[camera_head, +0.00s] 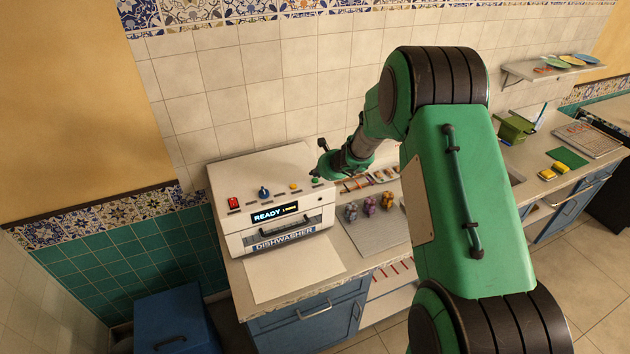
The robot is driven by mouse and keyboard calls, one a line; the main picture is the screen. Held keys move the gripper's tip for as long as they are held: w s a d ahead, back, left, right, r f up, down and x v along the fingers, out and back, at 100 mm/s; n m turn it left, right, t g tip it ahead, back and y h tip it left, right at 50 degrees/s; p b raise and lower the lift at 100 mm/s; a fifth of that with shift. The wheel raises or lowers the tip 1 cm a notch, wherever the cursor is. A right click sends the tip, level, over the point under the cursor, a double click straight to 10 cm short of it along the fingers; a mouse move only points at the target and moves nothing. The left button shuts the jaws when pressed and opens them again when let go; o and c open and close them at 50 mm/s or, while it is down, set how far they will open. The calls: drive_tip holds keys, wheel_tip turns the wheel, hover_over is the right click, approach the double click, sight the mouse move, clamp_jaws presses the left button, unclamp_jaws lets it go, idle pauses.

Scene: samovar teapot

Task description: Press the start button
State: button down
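A white countertop dishwasher (235,245) stands at the left end of the counter. Its display (273,214) reads "READY" with smaller text after it. Along its sloped top panel sit a red switch (233,203), a blue knob (264,191), a yellow button (294,186) and a green button (316,181). The labels by the controls are too small to read. My gripper (321,172) is at the panel's right end, just above and behind the green button. I cannot tell whether it touches the button, or whether its fingers are open or shut.
A white mat (290,273) lies in front of the dishwasher. Several small coloured items (370,206) stand on a grey board (375,238) to its right. A tiled wall (250,100) rises close behind. My green arm hides the counter's middle.

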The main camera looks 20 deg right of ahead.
sight(315, 181)
drive_tip(key=shift+f+b, duration=0.8)
drive_tip(key=shift+b, duration=0.3)
idle(1.0)
drive_tip(key=shift+r, duration=0.1)
drive_tip(key=shift+r+p, duration=0.45)
drive_tip(key=shift+r, duration=0.25)
drive_tip(key=shift+r, duration=0.1)
idle(0.3)
drive_tip(key=shift+r+p, duration=1.65)
drive_tip(key=shift+r, duration=0.8)
